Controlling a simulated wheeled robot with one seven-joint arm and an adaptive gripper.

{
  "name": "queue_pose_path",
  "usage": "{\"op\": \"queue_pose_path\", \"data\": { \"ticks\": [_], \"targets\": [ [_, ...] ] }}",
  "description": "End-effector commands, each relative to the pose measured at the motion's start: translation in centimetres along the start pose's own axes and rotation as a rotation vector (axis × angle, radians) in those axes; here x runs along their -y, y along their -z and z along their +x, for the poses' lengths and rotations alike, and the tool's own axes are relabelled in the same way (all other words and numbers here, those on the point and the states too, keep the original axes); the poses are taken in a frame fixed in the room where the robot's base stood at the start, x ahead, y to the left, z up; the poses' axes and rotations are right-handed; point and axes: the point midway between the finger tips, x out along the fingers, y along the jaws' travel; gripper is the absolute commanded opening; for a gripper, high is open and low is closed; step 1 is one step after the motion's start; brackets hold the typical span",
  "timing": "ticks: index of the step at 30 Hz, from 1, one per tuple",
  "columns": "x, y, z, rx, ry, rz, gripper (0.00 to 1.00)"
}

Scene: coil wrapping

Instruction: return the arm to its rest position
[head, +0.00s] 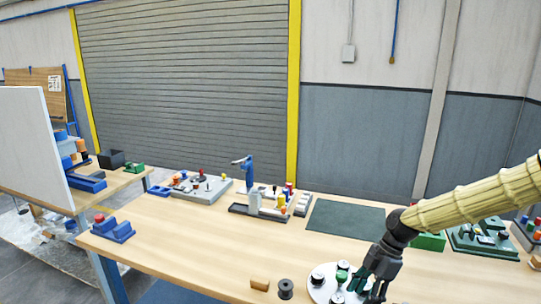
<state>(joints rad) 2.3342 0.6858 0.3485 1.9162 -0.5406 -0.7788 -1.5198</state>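My arm, in a pale yellow sleeve, reaches in from the right edge of the head view. My dark gripper (368,290) points down at the front of the wooden table (190,235), over the right side of a round white plate (318,292). The plate bears dark round pieces and a green piece (342,272). The gripper hides part of the plate. I cannot tell whether its fingers are open or shut, or whether they touch anything.
A dark spool (286,288) and a tan block (260,284) lie left of the plate. A dark green mat (345,221) lies behind it. Boards with small parts line the back; a blue post (247,172) stands there. The table's left middle is clear.

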Motion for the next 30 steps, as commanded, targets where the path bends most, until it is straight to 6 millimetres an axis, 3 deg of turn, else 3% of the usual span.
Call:
{"op": "queue_pose_path", "data": {
  "ticks": [8, 14, 21, 27, 30],
  "targets": [
    [1.7, 1.1, 7.9, -0.014, 0.004, 0.217, 0.54],
    [5.4, 1.8, 17.2, -0.01, 0.002, 0.523, 0.54],
    [12.9, 1.3, 28.0, 0.04, -0.04, 0.985, 0.54],
    [20.5, -0.3, 34.2, 0.118, -0.129, 1.348, 0.54],
    [24.3, -1.4, 36.0, 0.159, -0.197, 1.509, 0.54]
  ]
}}
